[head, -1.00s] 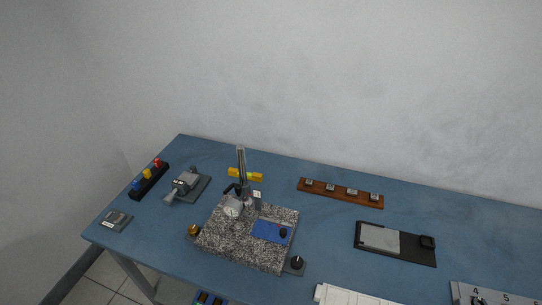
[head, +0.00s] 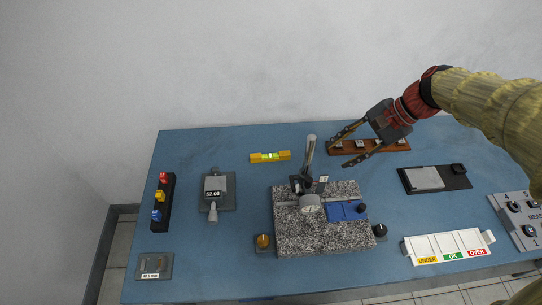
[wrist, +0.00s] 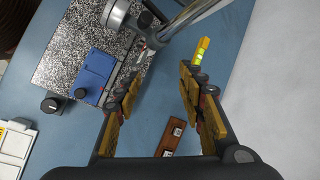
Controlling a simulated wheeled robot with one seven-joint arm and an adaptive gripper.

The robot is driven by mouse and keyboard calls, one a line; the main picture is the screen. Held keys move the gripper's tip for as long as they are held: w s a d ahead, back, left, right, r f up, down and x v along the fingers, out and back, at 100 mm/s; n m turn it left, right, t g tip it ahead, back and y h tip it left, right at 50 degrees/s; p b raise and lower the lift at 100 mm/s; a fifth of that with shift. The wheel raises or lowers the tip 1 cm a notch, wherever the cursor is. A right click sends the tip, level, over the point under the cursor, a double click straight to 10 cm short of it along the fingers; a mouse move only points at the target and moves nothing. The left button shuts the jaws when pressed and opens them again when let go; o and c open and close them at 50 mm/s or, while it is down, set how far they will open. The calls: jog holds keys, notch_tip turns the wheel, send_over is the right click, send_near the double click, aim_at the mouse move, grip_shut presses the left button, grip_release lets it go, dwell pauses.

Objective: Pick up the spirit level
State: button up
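The spirit level (head: 270,156) is a small yellow bar with a bright greenish vial, lying on the blue table towards the back wall, left of the steel post. It also shows in the wrist view (wrist: 201,53), beyond my right fingertip and partly cut off by it. My gripper (head: 345,152) is open and empty, fingers spread, above the table to the right of the post and near the wooden rack. In the wrist view my gripper (wrist: 160,80) has clear space between its two fingers. The level is apart from it.
A steel post (head: 308,156) with a dial gauge stands on a speckled granite block (head: 290,238) between my gripper and the level. A wooden rack (head: 398,146) lies below my gripper. A grey device (head: 222,190) reading 52.00 stands left. Bare table surrounds the level.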

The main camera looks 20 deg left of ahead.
jog(key=w+a+f+m+g+y, duration=0.25)
jog(key=w+a+f, duration=0.45)
jog(key=a, duration=0.4)
jog(key=m+g+y+p, duration=0.2)
jog(key=m+g+y, duration=0.1)
send_near(260, 155)
jog(key=shift+s+a+r, duration=0.15)
jog(key=shift+s+a, duration=0.15)
jog(key=shift+s, duration=0.2)
jog(key=shift+s+a+f+m+b, duration=0.1)
jog(key=shift+a+f+m+b, duration=0.15)
jog(key=shift+a+f+b, duration=0.15)
jog(key=b+x, duration=0.2)
jog(key=x, duration=0.5)
jog(key=shift+a+f, duration=0.15)
jog(key=shift+a, duration=0.1)
grip_shut()
